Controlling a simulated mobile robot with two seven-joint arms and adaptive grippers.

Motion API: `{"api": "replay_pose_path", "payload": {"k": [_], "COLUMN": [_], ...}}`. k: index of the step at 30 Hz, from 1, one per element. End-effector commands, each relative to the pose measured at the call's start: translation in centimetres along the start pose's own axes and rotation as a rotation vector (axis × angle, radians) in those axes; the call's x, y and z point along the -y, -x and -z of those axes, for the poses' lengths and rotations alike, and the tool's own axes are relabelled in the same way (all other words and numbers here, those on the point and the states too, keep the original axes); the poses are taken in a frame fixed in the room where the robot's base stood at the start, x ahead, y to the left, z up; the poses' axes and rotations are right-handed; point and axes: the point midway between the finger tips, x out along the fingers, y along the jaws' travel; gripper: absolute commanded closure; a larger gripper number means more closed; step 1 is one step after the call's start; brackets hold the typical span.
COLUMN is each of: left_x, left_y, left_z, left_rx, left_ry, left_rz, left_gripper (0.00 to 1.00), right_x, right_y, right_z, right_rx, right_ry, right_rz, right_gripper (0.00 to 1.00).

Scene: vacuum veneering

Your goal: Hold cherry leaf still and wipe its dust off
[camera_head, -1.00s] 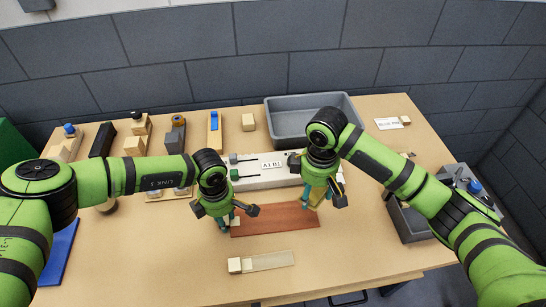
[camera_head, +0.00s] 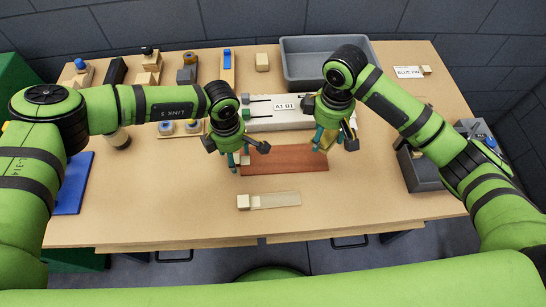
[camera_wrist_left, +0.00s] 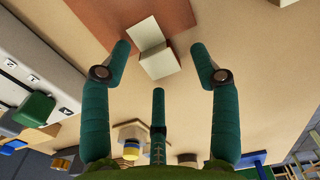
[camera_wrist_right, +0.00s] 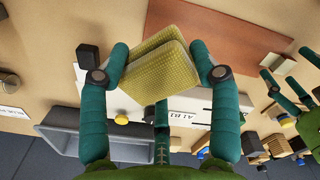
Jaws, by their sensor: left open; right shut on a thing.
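The cherry leaf (camera_head: 290,160) is a flat red-brown sheet on the table. It also shows in the left wrist view (camera_wrist_left: 85,15) and the right wrist view (camera_wrist_right: 225,35). Dust on it is too fine to make out. My left gripper (camera_head: 238,166) is open at the leaf's left end, its fingers around a small pale block (camera_wrist_left: 158,60) without visibly gripping it. My right gripper (camera_head: 325,146) is shut on a yellow textured pad (camera_wrist_right: 150,75) at the leaf's far right corner. I cannot tell whether the pad touches the leaf.
A white fixture (camera_head: 285,123) labelled A1 B1 lies behind the leaf. A grey bin (camera_head: 300,72) stands behind it, and another grey container (camera_head: 420,172) stands at right. A pale strip with a block (camera_head: 272,201) lies in front. A blue mat (camera_head: 73,186) lies at left. The front table is mostly clear.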

Motion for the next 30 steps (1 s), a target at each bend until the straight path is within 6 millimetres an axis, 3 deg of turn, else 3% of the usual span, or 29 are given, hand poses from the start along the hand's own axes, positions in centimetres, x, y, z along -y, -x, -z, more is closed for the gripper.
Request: {"api": "replay_pose_path", "payload": {"k": [9,15,21,30], "left_x": [-0.1,-0.1,0.0,0.0], "left_y": [6.7,9.8,11.1,11.1], "left_z": [0.0,0.0,0.0,0.0], "left_rx": [0.003,0.001,0.001,0.001], "left_ry": [0.000,0.000,0.000,0.000], "left_rz": [-0.004,-0.002,-0.002,-0.001], "left_gripper": [0.38,0.38,0.38,0.38], "right_x": [0.0,0.0,0.0,0.0], "right_y": [0.0,0.0,0.0,0.0], "right_z": [0.0,0.0,0.0,0.0], "right_rx": [0.000,0.000,0.000,0.000], "right_ry": [0.000,0.000,0.000,0.000], "right_rz": [0.000,0.000,0.000,0.000], "right_gripper": [0.70,0.70,0.70,0.70]}}
